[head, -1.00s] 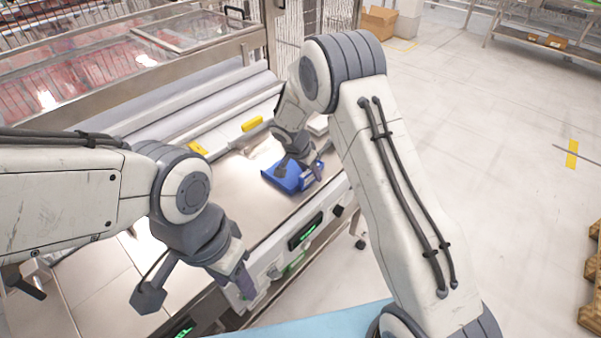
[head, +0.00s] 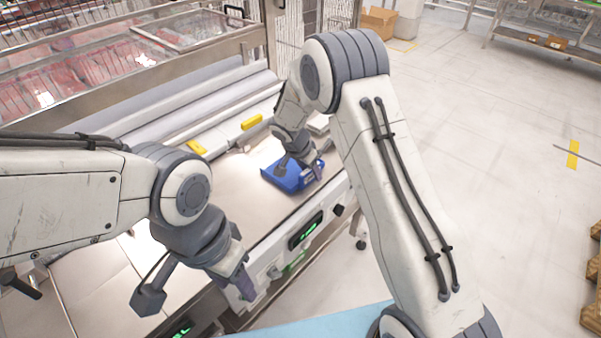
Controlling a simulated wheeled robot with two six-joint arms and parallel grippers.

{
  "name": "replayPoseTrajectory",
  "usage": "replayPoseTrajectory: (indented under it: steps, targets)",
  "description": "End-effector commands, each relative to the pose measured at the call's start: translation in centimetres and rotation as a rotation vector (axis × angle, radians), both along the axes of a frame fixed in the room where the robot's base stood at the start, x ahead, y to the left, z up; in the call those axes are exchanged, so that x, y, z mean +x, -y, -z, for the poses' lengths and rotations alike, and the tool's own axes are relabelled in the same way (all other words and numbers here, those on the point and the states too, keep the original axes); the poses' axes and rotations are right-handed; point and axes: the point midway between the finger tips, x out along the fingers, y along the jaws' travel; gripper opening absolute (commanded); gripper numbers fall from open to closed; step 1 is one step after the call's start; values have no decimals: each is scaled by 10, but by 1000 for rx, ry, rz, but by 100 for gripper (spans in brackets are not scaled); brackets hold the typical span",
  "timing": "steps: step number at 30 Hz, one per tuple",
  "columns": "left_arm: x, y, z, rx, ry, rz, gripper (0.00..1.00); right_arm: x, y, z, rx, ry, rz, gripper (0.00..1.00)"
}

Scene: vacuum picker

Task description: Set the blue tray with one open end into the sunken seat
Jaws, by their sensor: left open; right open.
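The blue tray (head: 284,184) lies on the pale metal worktop, near its front edge at the far right end. My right gripper (head: 300,170) is at the tray, pointing down with its fingers apart. It covers part of the tray, and I cannot tell whether the fingers touch it. The tray's open end cannot be made out. My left gripper (head: 197,291) is open and empty above the near part of the machine, well left of the tray. I cannot make out the sunken seat; the arms hide parts of the worktop.
Two yellow pieces (head: 251,122) (head: 197,147) sit along the rollers behind the worktop (head: 240,185). A front panel with a green display (head: 306,231) runs below the worktop edge. The worktop between my grippers looks clear. Open floor lies to the right.

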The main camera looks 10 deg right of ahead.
Motion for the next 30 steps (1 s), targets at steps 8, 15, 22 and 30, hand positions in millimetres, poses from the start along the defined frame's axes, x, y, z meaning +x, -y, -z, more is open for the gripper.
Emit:
replayPoseTrajectory:
  steps: [8, 15, 22, 30]
  targets:
    - [0, 0, 1, 0, 0, 0, 50, 0, 0, 0, 0, 0, 0, 57]
    - [0, 0, 1, 0, 0, 0, 50, 0, 0, 0, 0, 0, 0, 0]
    - [0, 0, 0, 0, 0, 0, 50, 0, 0, 0, -1, 1, 0, 0]
    - [0, 0, -12, 0, 0, 0, 50, 0, 0, -7, -1, 0, -2, 0]
